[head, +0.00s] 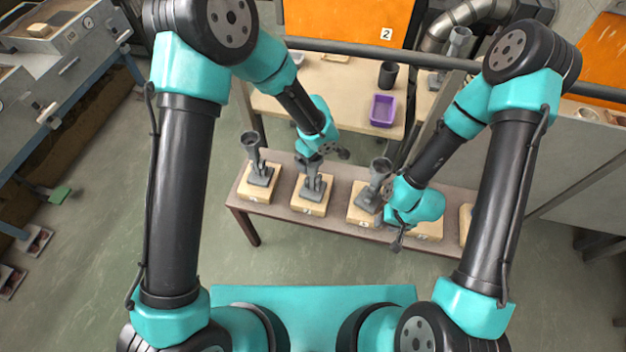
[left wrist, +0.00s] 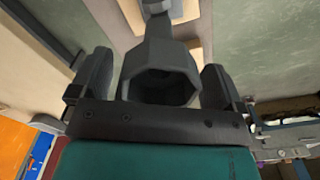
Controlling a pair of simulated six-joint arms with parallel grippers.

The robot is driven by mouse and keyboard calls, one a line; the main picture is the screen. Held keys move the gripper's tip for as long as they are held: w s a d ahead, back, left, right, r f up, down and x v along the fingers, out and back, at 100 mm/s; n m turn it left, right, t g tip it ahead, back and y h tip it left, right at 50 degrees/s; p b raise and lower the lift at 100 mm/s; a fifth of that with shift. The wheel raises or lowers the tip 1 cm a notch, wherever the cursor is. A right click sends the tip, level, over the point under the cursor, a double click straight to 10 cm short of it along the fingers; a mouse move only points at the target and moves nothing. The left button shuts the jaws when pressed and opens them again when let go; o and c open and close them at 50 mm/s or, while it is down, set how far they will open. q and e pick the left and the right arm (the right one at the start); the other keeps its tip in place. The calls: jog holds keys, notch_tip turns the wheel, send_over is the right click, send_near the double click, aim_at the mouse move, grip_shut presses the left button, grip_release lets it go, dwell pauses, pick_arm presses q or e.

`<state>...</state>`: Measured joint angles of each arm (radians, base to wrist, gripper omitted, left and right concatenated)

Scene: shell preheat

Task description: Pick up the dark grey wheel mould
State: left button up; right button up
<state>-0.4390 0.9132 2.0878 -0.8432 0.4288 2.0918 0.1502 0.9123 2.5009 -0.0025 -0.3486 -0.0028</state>
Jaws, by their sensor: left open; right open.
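Several dark grey moulds with funnel-like cups stand on pale wooden blocks on a brown bench (head: 285,213). I cannot tell by shape which is the wheel mould. One mould (head: 314,189) stands below my left gripper (head: 322,156), its top hidden by the gripper. In the left wrist view a grey hexagonal cup (left wrist: 160,70) lies between the two spread fingers of the left gripper (left wrist: 160,85), with gaps on both sides. Another mould (head: 262,174) stands to the left, and another (head: 372,192) to the right. My right gripper (head: 392,216) is open beside that right mould, apparently empty.
A purple tray (head: 382,111) and a dark cup (head: 388,74) stand on a pale table behind the bench. An orange panel marked 2 (head: 345,22) is at the back. More wooden blocks (head: 466,222) are at the bench's right, partly hidden by my right arm.

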dwell(0.4)
pick_arm(q)
jog(key=c, duration=1.6)
jog(key=shift+r, duration=0.1)
jog(key=shift+r, duration=1.65)
jog(key=s+r, duration=0.1)
jog(key=s, duration=1.5)
jog(key=shift+r, duration=0.3)
